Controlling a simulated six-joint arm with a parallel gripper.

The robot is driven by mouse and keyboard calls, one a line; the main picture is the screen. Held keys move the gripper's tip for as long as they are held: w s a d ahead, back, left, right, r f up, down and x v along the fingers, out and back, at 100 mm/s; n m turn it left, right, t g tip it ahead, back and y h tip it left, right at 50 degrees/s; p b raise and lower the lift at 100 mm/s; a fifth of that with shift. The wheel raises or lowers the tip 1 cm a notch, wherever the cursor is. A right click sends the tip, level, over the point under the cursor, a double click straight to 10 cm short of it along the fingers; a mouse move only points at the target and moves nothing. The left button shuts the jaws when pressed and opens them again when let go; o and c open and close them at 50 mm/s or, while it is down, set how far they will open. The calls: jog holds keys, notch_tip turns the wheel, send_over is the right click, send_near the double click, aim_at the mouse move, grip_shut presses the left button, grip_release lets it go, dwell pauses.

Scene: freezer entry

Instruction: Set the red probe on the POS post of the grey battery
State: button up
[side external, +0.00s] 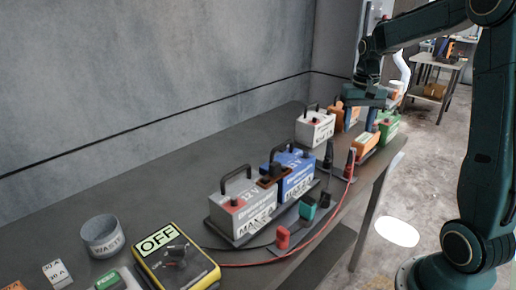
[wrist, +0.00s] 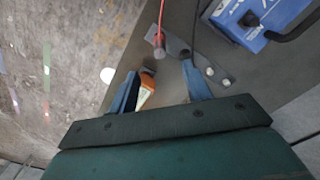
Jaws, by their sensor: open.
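The grey battery (side external: 243,212) stands on a dark tray at the front of the bench, with a black handle and a red post (side external: 237,202) on top; POS lettering is not legible. The red probe (side external: 350,162) stands in a small holder right of the blue battery, its red lead running to the meter. In the wrist view the red probe (wrist: 159,40) is beyond my fingertips, apart from them. My gripper (side external: 371,121) is open at the far end of the bench, above an orange block (side external: 366,143). In the wrist view my gripper (wrist: 160,68) has this orange block (wrist: 146,88) near its left finger.
A black probe (side external: 328,155) stands beside the red one. The blue battery (side external: 290,172) adjoins the grey one. A whitish battery (side external: 314,128) and green box (side external: 389,128) stand farther back. The yellow meter (side external: 176,260) reads OFF; a waste cup (side external: 101,236) is beside it.

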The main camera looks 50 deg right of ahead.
aim_at(353, 149)
notch_tip(353, 149, down, 8)
jog(key=shift+r, duration=0.2)
jog(key=shift+f, duration=0.15)
jog(key=shift+f, duration=2.45)
jog(key=c, duration=1.1)
